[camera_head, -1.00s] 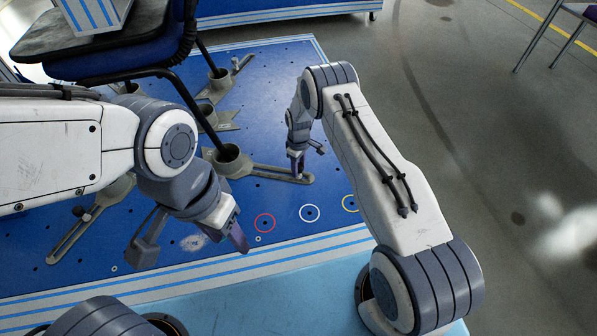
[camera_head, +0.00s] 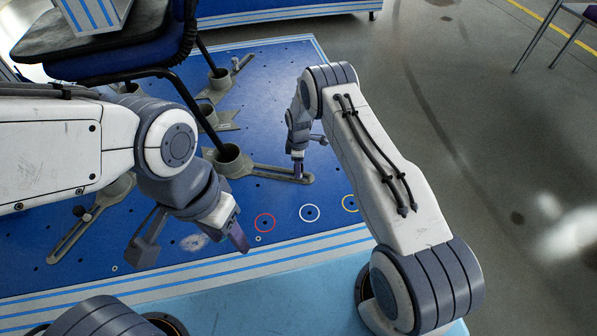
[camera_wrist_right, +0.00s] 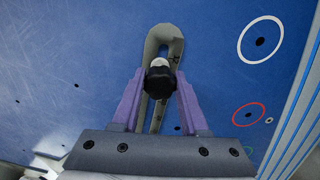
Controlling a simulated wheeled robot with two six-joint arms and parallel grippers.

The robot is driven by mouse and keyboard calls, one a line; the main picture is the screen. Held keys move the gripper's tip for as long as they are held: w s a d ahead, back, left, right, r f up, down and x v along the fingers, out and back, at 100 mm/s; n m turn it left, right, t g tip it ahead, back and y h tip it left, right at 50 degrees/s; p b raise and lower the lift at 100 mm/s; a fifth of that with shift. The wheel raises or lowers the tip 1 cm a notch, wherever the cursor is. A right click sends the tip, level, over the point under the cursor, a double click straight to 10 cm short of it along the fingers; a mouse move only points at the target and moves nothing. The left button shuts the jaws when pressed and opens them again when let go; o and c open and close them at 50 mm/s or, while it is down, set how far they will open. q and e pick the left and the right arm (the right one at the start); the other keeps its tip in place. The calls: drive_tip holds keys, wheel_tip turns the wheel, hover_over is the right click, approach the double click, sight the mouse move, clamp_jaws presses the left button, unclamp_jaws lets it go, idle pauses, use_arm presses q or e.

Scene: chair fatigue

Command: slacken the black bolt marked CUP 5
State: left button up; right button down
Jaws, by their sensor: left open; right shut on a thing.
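The black bolt (camera_wrist_right: 159,80) stands at the slotted end of a grey clamp arm (camera_wrist_right: 165,35) in the right wrist view. No CUP 5 marking is legible. My right gripper (camera_wrist_right: 160,84) has its two purple fingers against the sides of the bolt head and is shut on it. In the head view my right gripper (camera_head: 298,172) is over the slotted arm (camera_head: 265,170) that runs out from a grey cup (camera_head: 230,158); the bolt is hidden there. My left gripper (camera_head: 192,243) is open and empty above the blue plate's front part.
The blue plate (camera_head: 275,90) carries several grey cups with slotted arms. A chair's black frame (camera_head: 150,73) stands on it at the upper left. Red (camera_head: 265,223), white (camera_head: 309,213) and yellow (camera_head: 349,203) rings mark the plate's front. Grey floor (camera_head: 500,150) lies to the right.

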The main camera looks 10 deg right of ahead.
drive_tip(key=shift+c, duration=2.2)
unclamp_jaws()
drive_tip(key=m, duration=0.3)
drive_tip(key=shift+m, duration=0.4)
drive_tip(key=shift+m, duration=0.3)
drive_tip(key=m, duration=0.3)
drive_tip(key=shift+m, duration=0.3)
